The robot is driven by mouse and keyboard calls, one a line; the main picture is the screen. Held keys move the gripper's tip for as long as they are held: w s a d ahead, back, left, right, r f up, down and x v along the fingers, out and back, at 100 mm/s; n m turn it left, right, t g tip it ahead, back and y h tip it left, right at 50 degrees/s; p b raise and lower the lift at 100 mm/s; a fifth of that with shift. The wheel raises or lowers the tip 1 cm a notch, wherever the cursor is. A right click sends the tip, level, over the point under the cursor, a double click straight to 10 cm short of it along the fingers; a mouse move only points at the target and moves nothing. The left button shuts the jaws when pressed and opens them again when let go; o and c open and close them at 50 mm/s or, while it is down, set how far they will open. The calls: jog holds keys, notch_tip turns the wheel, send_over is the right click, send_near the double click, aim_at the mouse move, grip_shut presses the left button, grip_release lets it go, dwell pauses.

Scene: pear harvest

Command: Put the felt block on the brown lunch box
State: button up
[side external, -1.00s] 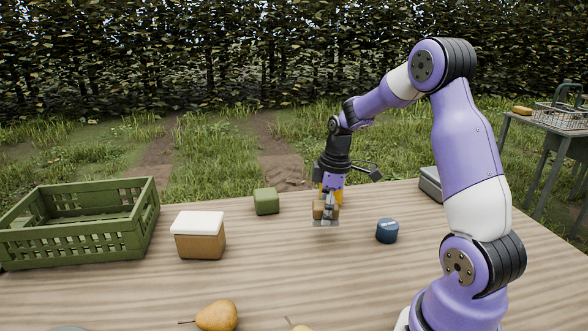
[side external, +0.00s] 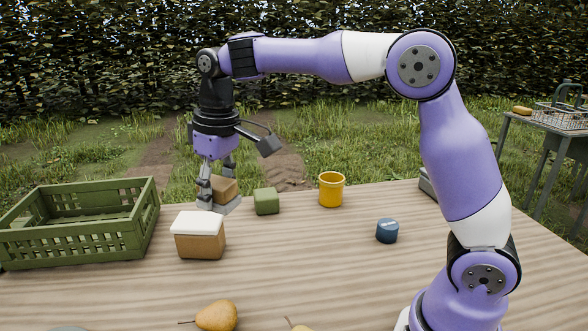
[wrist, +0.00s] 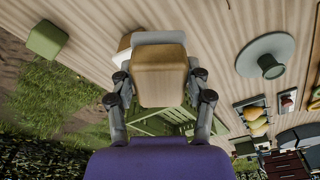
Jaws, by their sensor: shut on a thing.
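The felt block (side external: 224,187), a tan-brown block with a pale grey layer underneath, is held in my gripper (side external: 218,192). My gripper is shut on it and holds it in the air above the far side of the table. In the wrist view the block (wrist: 160,78) sits between both fingers, its grey layer (wrist: 158,38) at the far end. The brown lunch box (side external: 200,243), with a white lid (side external: 198,222), stands on the table nearer the side camera, a little left of the block. In the wrist view the lunch box (wrist: 126,42) is partly hidden behind the held block.
A green slatted crate (side external: 130,236) stands left of the lunch box. A green block (side external: 266,201), a yellow cup (side external: 331,190) and a blue canister (side external: 387,231) stand to the right. A pear (side external: 217,316) lies at the front. The table centre is clear.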

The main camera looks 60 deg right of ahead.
jog(key=a+r+m, duration=0.2)
jog(key=a, duration=0.5)
send_over(210, 226)
notch_tip(210, 226, down, 7)
jog(key=shift+s+r, duration=0.1)
jog(key=shift+s, duration=0.05)
jog(key=shift+f, duration=2)
jog(key=shift+f, duration=0.1)
jog(key=o, duration=1.1)
jog(key=shift+o, duration=0.2)
